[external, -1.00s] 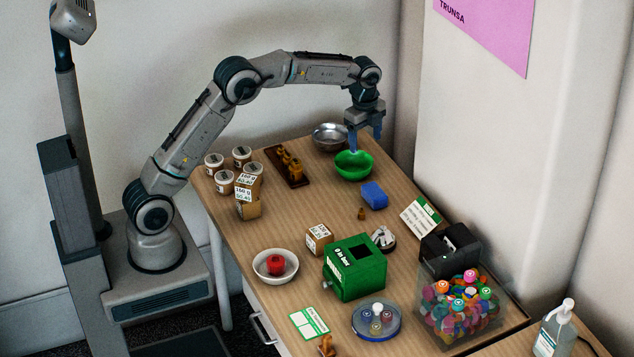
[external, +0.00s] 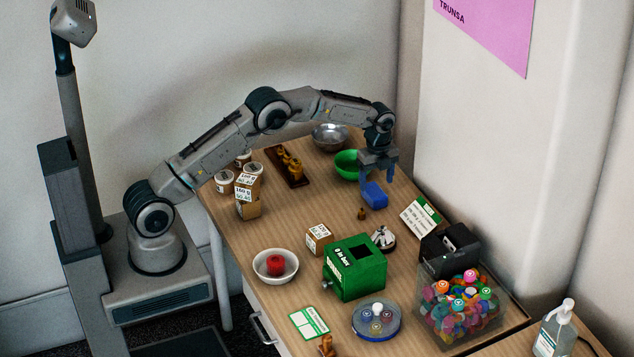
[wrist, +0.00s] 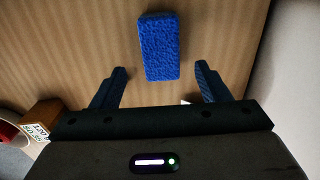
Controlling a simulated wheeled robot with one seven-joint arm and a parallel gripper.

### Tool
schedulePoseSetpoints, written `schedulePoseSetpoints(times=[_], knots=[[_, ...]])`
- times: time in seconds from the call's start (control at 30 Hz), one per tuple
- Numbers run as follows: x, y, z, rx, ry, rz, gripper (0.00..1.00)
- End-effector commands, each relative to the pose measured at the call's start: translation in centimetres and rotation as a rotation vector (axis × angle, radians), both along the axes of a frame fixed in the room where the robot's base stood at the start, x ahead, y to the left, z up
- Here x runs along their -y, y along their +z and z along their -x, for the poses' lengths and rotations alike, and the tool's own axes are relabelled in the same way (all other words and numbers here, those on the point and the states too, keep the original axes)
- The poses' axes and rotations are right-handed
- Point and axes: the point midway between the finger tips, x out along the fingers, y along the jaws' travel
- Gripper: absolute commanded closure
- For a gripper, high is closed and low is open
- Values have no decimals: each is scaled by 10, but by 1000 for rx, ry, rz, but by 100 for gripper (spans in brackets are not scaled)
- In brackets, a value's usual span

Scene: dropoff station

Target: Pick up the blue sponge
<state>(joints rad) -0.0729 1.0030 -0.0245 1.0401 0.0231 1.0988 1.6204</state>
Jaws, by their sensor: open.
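The blue sponge (external: 375,196) lies on the wooden table, right of centre in the external view. In the wrist view the sponge (wrist: 159,46) is a textured blue block lying lengthwise up the picture, ahead of and between the line of the fingers. My gripper (external: 378,178) is just above the sponge in the external view and overlaps its far end there. In the wrist view my gripper (wrist: 161,78) is open, with one finger to each side of the sponge's near end and nothing held. I cannot tell exactly how high the fingertips are above the table.
A green bowl (external: 346,164) stands just behind my gripper, with a metal bowl (external: 330,136) farther back. A tiny brown figure (external: 361,213) stands left of the sponge. A green box (external: 355,268) and a sign card (external: 419,217) are nearer.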

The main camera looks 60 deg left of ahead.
Motion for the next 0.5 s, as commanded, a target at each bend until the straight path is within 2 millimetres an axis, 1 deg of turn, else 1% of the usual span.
schedulePoseSetpoints(times=[0.17,0.33,0.4,0.5], knots=[[-3,-10,0,-2,0,-1,31],[-10,-34,-1,-4,1,0,31],[-9,-45,-1,-3,0,0,31],[-9,-53,-1,-1,0,0,31]])
